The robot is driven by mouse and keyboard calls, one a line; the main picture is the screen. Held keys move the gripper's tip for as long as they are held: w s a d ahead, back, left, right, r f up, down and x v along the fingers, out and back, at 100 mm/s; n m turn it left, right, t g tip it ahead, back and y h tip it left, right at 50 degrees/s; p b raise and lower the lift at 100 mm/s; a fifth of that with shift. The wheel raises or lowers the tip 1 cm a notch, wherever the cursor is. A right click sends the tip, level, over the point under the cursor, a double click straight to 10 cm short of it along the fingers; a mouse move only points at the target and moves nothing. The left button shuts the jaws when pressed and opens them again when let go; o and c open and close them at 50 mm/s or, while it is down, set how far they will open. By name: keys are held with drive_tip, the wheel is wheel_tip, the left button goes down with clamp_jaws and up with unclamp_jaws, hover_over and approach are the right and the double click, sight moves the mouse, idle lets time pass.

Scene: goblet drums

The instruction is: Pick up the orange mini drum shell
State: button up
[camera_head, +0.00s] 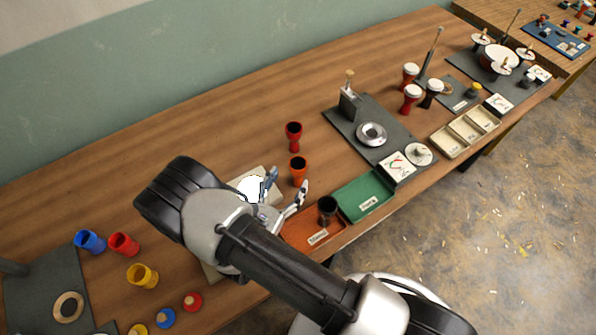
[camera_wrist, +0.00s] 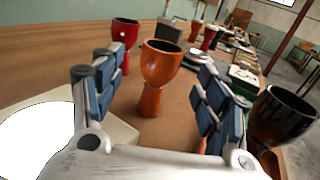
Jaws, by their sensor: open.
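The orange drum shell (camera_head: 298,171) stands upright on the wooden table, goblet-shaped with a dark open top. In the wrist view the orange shell (camera_wrist: 158,75) stands ahead, between my two spread fingers and slightly beyond them. My gripper (camera_head: 287,188) is open and empty, low over the table and close to the shell on its near side. The blue-padded fingers also show in the wrist view (camera_wrist: 158,100), with the shell's foot visible between them. I see no clear contact with the shell.
A red shell (camera_head: 293,136) stands just behind. A green tray (camera_head: 365,196) lies to the right. Blue, red and yellow cups (camera_head: 142,276) are at the left.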

sight(294, 173)
drive_tip(key=shift+r+b+x, duration=0.15)
drive_tip(key=shift+b+x, duration=0.15)
drive_tip(key=shift+x, duration=1.25)
drive_tip(key=shift+r+b+x, duration=0.15)
drive_tip(key=shift+b+x, duration=0.15)
drive_tip(key=shift+x, duration=1.25)
drive_tip(key=shift+c, duration=0.2)
drive_tip(key=shift+s, duration=0.1)
drive_tip(key=c, duration=1.1)
drive_tip(key=shift+r, duration=0.1)
drive_tip(key=shift+c, duration=0.2)
